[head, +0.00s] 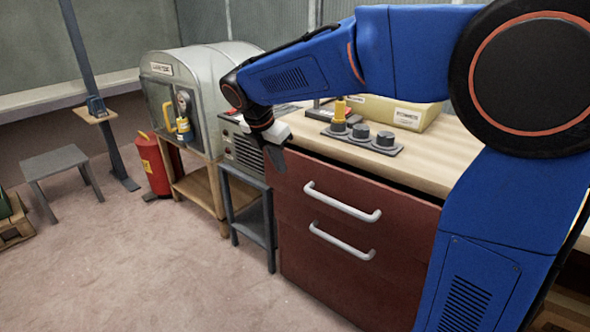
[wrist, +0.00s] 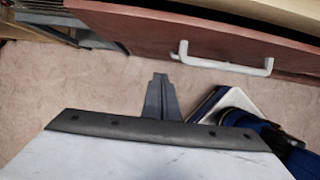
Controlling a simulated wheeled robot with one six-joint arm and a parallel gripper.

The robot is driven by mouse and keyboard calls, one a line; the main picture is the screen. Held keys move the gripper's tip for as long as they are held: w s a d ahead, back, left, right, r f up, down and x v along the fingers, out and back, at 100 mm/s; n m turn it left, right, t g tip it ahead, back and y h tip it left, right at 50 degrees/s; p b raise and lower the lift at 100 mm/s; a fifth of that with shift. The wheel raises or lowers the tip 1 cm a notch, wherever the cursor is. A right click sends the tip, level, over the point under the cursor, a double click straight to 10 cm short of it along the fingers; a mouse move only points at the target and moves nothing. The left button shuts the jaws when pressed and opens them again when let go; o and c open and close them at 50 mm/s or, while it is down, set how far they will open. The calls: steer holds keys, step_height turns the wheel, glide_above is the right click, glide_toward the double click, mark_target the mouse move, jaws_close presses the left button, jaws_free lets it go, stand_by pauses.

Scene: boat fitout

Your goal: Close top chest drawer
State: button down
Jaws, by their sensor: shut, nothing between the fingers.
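The red chest (head: 330,268) stands under the wooden worktop, with its top drawer (head: 300,176) above a second drawer. The top drawer's pale bar handle (head: 342,204) shows in the head view, and it also shows at the upper right of the wrist view (wrist: 225,66). A dark gap runs between the drawer's top edge and the worktop; I cannot tell how far the drawer stands out. My gripper (head: 275,160) is shut and empty by the chest's upper left corner. In the wrist view its fingers (wrist: 160,82) point toward the red front, left of the handle, with floor visible between.
The worktop (head: 440,150) holds a dark tray of knobs (head: 362,138) and a yellow box (head: 395,112). A grey metal stand (head: 250,210) is close to the chest's left side. A red extinguisher (head: 152,163) stands farther left. The floor in front is clear.

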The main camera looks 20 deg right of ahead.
mark_target(304, 172)
steer(key=shift+w+d+f, duration=0.75)
steer(key=shift+d+f, duration=0.25)
steer(key=shift+f, duration=0.5)
steer(key=shift+w+d+f, duration=0.75)
steer(key=shift+d+f, duration=0.3)
steer(key=shift+f, duration=0.45)
steer(key=shift+w+d+f, duration=0.75)
steer(key=shift+d+f, duration=0.25)
steer(key=shift+f, duration=0.5)
steer(key=shift+w+d+r, duration=0.1)
steer(key=shift+w+d, duration=0.55)
steer(key=shift+d, duration=0.25)
steer(key=shift+w+d, duration=0.65)
steer(key=shift+d, duration=0.2)
